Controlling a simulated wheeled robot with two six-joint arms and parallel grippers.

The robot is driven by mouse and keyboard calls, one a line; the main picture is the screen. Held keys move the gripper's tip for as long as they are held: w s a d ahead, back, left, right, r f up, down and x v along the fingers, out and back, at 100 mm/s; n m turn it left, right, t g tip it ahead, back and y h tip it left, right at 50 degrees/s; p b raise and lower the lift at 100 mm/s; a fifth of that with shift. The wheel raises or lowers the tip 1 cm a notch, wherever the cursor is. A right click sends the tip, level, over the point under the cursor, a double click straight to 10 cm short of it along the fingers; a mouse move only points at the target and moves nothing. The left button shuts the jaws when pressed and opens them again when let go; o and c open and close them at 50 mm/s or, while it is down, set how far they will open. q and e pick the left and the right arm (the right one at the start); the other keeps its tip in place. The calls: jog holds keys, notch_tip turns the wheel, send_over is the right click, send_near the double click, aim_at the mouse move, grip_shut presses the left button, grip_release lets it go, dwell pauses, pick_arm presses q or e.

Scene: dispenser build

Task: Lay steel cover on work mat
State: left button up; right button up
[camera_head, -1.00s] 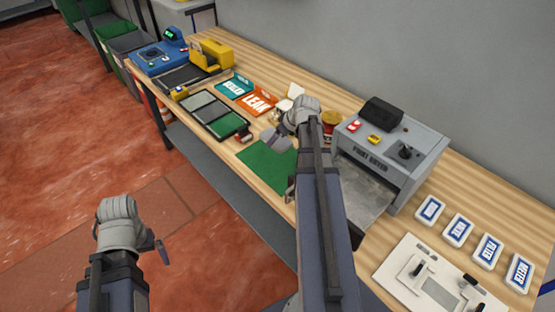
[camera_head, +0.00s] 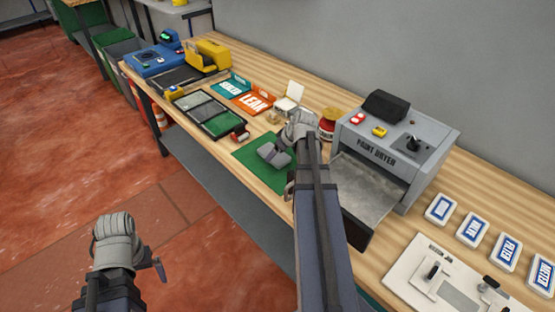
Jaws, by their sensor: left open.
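The green work mat (camera_head: 250,171) lies flat on the wooden bench. My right arm reaches over it and hides part of it. My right gripper (camera_head: 274,155) is above the mat's upper right part, jaws angled down. Grey pieces show at its tip; I cannot tell whether they are only fingers or include a thin steel part. My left gripper (camera_head: 158,264) is open and empty at the lower left, over the red floor, away from the bench.
A grey paint dryer (camera_head: 400,140) with a tray stands right of my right arm. A sectioned dark tray (camera_head: 210,113) and an orange LEAK bin (camera_head: 254,101) lie left. Several blue-white cards and a white fixture (camera_head: 455,280) are at right.

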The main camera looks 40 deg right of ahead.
pick_arm(q)
jog(key=shift+f, duration=0.3)
pick_arm(e)
jog(key=shift+f, duration=0.3)
jog(key=shift+f, duration=0.2)
jog(key=o, duration=1.3)
pick_arm(q)
jog(key=shift+f, duration=0.1)
pick_arm(e)
jog(key=shift+r, duration=0.15)
jog(key=shift+p+v, duration=0.75)
jog(key=shift+v, duration=0.05)
pick_arm(q)
notch_tip(320, 180, up, 11)
jog(key=p, duration=0.9)
jog(key=shift+f, duration=0.15)
pick_arm(e)
jog(key=shift+v, duration=5.3)
